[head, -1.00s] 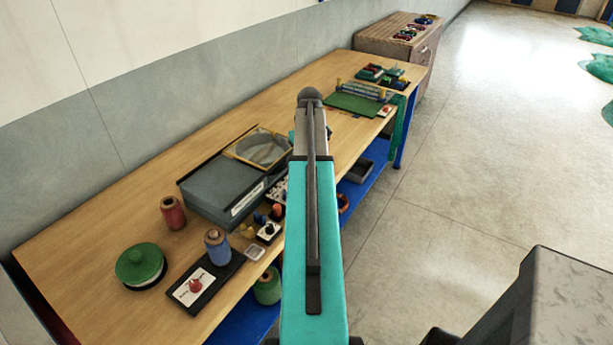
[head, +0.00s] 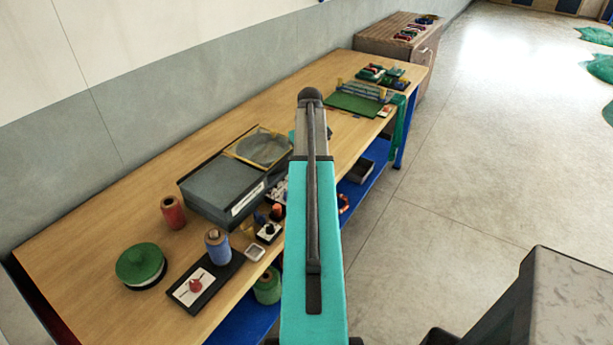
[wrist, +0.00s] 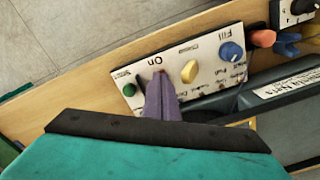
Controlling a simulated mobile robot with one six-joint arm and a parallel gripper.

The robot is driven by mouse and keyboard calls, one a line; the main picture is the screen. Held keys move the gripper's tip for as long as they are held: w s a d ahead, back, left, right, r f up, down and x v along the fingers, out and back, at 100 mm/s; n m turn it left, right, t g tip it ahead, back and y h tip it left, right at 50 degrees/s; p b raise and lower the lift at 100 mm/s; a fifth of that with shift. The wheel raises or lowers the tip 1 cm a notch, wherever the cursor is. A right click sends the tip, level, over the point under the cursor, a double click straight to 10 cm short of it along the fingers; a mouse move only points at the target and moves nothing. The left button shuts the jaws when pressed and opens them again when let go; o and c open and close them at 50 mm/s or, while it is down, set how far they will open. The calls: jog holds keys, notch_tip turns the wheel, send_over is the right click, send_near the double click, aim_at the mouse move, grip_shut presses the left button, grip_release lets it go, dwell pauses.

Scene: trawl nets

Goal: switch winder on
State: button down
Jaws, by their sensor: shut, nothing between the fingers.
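A white control panel (wrist: 211,68) lies in the wrist view at the front of a dark grey box, its lettering upside down. It bears a green knob (wrist: 129,90), a yellow knob (wrist: 190,71) and a blue knob (wrist: 231,51). The words "On" and "Fill" can be read on it. My gripper (wrist: 162,80) is shut, its purple fingers pointing at the panel between the green and yellow knobs, just by "On". A speck of red shows at the fingertips; what lies under them is hidden. I cannot tell whether they touch. In the head view my arm covers most of the panel.
The grey box (head: 212,197) stands on a long wooden bench (head: 120,215). A green mat (head: 354,104) lies farther along. Open floor (head: 455,180) is at right.

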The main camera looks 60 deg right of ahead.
jog(key=shift+f+b, duration=0.3)
jog(key=shift+f, duration=0.5)
dwell(1.0)
jog(key=shift+r, duration=0.1)
jog(key=shift+r+p, duration=2.3)
jog(key=shift+r, duration=1.1)
